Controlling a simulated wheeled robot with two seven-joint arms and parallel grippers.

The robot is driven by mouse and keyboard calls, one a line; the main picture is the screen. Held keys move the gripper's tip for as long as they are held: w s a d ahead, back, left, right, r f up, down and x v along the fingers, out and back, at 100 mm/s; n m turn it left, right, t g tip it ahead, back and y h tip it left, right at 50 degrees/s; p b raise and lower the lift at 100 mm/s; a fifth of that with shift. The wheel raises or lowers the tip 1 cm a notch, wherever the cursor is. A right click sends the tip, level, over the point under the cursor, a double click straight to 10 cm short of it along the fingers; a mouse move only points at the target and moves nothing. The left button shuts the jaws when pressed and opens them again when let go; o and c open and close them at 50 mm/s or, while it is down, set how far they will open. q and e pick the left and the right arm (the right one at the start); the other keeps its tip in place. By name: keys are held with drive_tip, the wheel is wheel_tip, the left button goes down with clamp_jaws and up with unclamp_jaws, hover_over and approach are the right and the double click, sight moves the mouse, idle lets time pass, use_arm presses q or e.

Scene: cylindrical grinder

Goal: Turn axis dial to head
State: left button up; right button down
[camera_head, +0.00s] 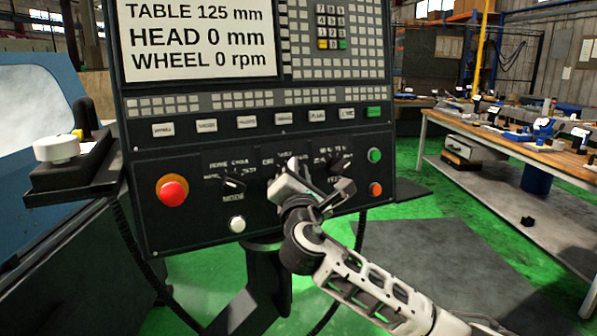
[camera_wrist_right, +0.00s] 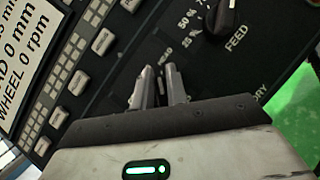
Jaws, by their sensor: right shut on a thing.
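The axis dial is in the middle of the dial row on the dark control panel (camera_head: 200,205). My right gripper (camera_head: 286,177) is at that spot and covers it in the head view. In the right wrist view the two fingers (camera_wrist_right: 160,84) point at the panel, close together, and are shut on the dial, which is mostly hidden between them. The display (camera_head: 200,40) reads TABLE 125 mm, HEAD 0 mm, WHEEL 0 rpm. My left gripper is not in view.
The feed dial (camera_wrist_right: 225,17) is close beside the fingers in the wrist view. The panel also bears a left dial (camera_head: 233,183), a red stop button (camera_head: 172,191), a white button (camera_head: 237,224), and green (camera_head: 375,155) and orange (camera_head: 376,189) buttons. A workbench (camera_head: 500,138) stands at right.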

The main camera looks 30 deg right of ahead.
drive_tip(key=c, duration=1.4)
unclamp_jaws()
drive_tip(key=shift+a+f, duration=0.25)
drive_tip(key=shift+f, duration=0.15)
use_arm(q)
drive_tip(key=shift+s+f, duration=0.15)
use_arm(e)
drive_tip(key=shift+w+r, duration=0.1)
drive_tip(key=shift+d+r, duration=0.1)
use_arm(q)
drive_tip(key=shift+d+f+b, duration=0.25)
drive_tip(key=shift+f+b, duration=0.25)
drive_tip(key=shift+b, duration=1)
use_arm(e)
drive_tip(key=v, duration=1.6)
